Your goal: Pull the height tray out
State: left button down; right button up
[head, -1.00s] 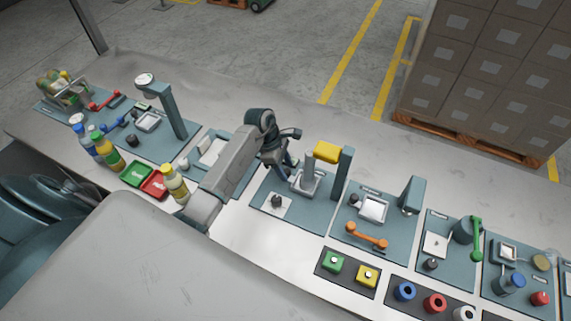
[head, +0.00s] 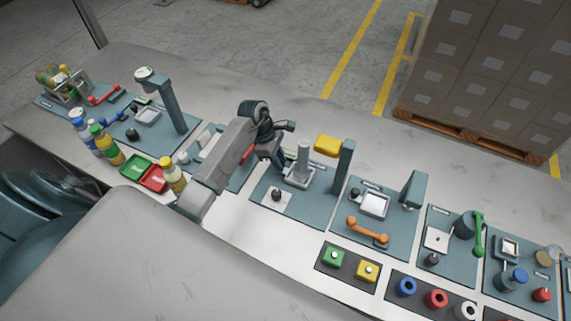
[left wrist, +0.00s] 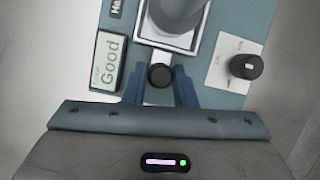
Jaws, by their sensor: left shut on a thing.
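The height tray (head: 291,182) is a pale square tray with a grey cylinder (head: 303,155) standing on it. My left gripper (head: 283,162) is at the tray's left side, shut on the tray's dark round knob. In the left wrist view, the knob (left wrist: 160,76) lies between the fingers (left wrist: 160,88), with the tray rim (left wrist: 196,42) and cylinder (left wrist: 178,10) just beyond. The arm hides part of the station in the head view. My right gripper is out of view.
A "Good" display (left wrist: 108,62) lies left of the fingers and a black knob (left wrist: 246,66) on a white plate lies right. Bottles (head: 173,177) and red and green trays (head: 137,166) stand left. More stations stand right, near an orange handle (head: 367,232).

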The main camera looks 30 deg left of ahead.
pick_arm(q)
jog(key=shift+a+b, duration=0.4)
jog(key=shift+a, duration=0.7)
jog(key=shift+r, duration=0.1)
jog(key=c, duration=1.3)
grip_release()
jog(key=shift+a, duration=0.1)
jog(key=shift+o, duration=0.7)
jog(key=shift+s+a, duration=0.1)
